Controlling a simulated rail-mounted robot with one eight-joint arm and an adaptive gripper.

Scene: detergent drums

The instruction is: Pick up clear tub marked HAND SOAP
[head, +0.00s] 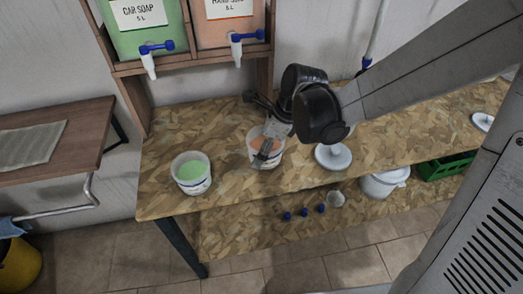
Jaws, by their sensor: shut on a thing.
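The clear tub (277,156) with orange contents is on the chipboard bench, below the drum marked HAND SOAP. No marking on the tub itself can be read from here. My gripper (263,148) reaches down from the upper right and is shut on this tub. One finger shows across the tub's front; the other finger is mostly hidden. I cannot tell whether the tub's base touches the bench. A similar tub with green contents (191,179) stands to the left, apart from my gripper.
A CAR SOAP drum (144,28) and a HAND SOAP drum (226,28) with blue taps sit on a wooden shelf. A white round stand (333,158) is close right of the held tub. Blue caps (304,212) and a white bucket (383,183) are on the lower shelf.

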